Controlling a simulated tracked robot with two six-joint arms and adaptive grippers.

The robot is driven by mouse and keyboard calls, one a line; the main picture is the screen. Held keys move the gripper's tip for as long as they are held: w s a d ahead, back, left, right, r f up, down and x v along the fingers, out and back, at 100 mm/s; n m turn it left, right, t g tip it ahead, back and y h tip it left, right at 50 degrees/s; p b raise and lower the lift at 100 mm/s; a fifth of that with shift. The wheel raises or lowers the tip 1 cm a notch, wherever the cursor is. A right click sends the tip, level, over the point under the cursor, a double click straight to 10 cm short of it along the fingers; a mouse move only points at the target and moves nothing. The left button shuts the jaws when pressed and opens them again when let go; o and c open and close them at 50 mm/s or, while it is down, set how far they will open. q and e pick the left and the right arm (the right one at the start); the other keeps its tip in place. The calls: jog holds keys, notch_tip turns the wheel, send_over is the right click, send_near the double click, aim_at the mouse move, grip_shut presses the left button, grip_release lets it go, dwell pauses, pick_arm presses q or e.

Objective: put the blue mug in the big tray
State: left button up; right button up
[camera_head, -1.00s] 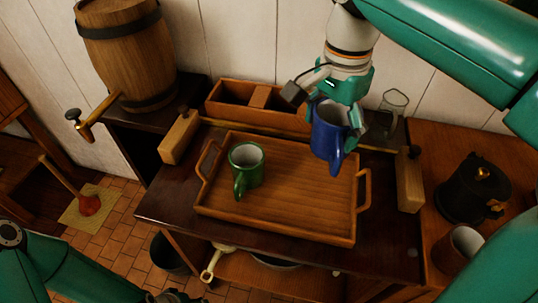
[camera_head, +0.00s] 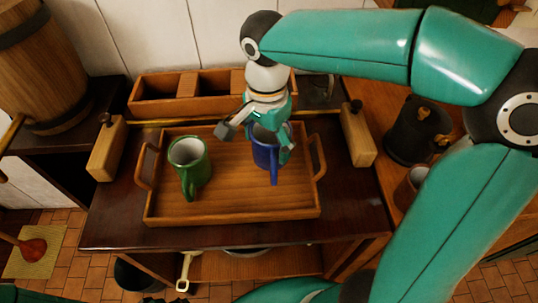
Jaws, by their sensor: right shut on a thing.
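The blue mug (camera_head: 265,150) is upright at the right part of the big wooden tray (camera_head: 225,209), with its handle toward the front. My right gripper (camera_head: 268,133) is shut on the mug from above and behind, a finger on its right side. I cannot tell whether the mug's base touches the tray floor. A green mug (camera_head: 188,165) stands upright in the left part of the tray. My left gripper is not in view; only part of a teal arm of mine shows at the bottom edge.
A wooden box with compartments (camera_head: 160,107) stands behind the tray. Wooden blocks stand at the left (camera_head: 107,150) and right (camera_head: 357,137) of the tray. A black pot (camera_head: 415,135) and a brown cup (camera_head: 408,188) are at the right. A barrel (camera_head: 45,70) is at the left. The tray's front middle is clear.

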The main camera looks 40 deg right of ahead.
aim_at(267, 157)
jog(key=shift+f, duration=2.35)
jog(key=shift+b, duration=0.3)
jog(key=o, duration=1.2)
jog(key=shift+f, duration=0.1)
notch_tip(267, 157, up, 12)
jog(key=p, duration=0.1)
jog(key=shift+p, duration=0.35)
